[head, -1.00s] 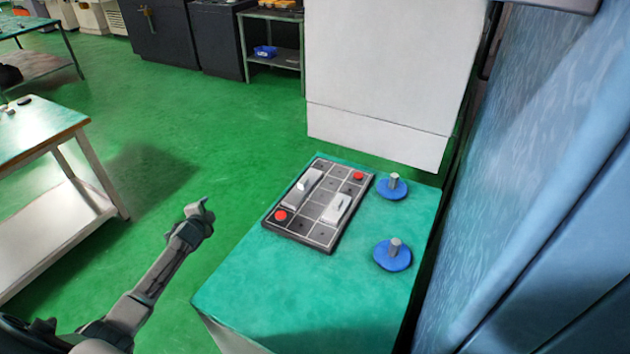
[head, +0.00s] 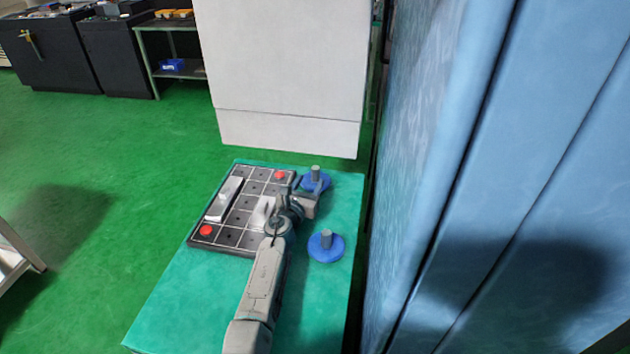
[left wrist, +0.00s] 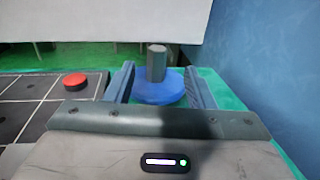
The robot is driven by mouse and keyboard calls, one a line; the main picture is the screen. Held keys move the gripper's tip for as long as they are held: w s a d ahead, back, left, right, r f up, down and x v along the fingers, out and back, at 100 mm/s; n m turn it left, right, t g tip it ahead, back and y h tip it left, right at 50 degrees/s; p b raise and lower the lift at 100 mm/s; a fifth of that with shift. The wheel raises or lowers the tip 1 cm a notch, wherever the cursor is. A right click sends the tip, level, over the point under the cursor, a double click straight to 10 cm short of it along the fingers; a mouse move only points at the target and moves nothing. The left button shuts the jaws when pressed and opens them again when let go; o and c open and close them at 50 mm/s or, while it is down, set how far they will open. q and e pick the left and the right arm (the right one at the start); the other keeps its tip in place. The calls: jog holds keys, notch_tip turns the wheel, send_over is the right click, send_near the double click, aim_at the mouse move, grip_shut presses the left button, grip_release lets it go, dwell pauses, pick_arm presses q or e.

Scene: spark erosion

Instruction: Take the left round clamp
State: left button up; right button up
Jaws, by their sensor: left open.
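Two round clamps, each a blue disc with a grey upright post, stand on the teal tabletop (head: 185,305). The far round clamp (head: 316,172) is slightly farther left in the head view; the near round clamp (head: 326,247) stands closer to me. My left gripper (head: 307,193) is at the near side of the far clamp and partly hides its disc. In the left wrist view, the open fingers (left wrist: 160,85) lie to either side of the far clamp's grey post (left wrist: 156,63), with gaps showing, and its blue disc (left wrist: 158,88) shows between them. My right gripper is out of view.
A dark gridded plate (head: 239,238) with red buttons (head: 206,230) and light metal blocks (head: 224,199) lies left of the clamps. A white cabinet (head: 285,70) stands behind the table. A blue wall (head: 500,150) rises close on the right.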

aim_at(314, 176)
pick_arm(q)
jog(key=shift+b+x, duration=0.55)
jog(key=shift+x, duration=0.45)
jog(key=w+b, duration=0.2)
jog(key=b, duration=0.1)
jog(key=w+d+f+b, duration=0.1)
jog(key=w, duration=0.1)
jog(key=shift+f, duration=0.1)
jog(key=shift+w+d+b, duration=0.2)
jog(key=shift+w+b, duration=0.25)
jog(key=shift+r, duration=0.25)
grip_shut()
